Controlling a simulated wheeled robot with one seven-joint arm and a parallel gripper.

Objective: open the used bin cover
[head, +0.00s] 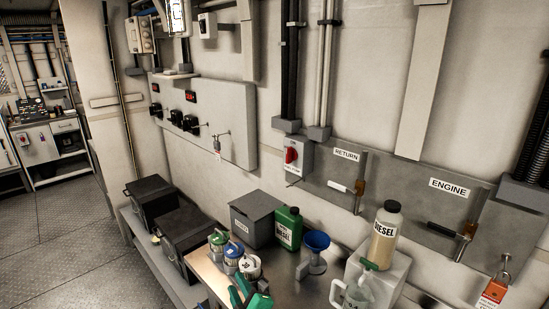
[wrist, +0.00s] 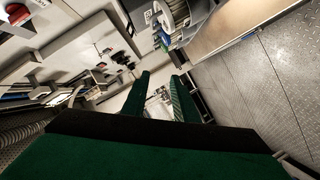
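The used bin is a grey box (head: 253,228) with a white label on its front, at the back of the metal bench in the head view. Its grey cover (head: 256,205) lies shut on top. The label is too small to read surely. My gripper (head: 246,290) has green fingers and is at the bottom edge of the head view, nearer the camera than the bin and apart from it. In the wrist view my gripper (wrist: 161,80) shows its two fingers spread with nothing between them. I cannot make out the bin surely in the wrist view.
Several capped canisters (head: 232,258) stand between my gripper and the bin. Black boxes (head: 187,232) stand left.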

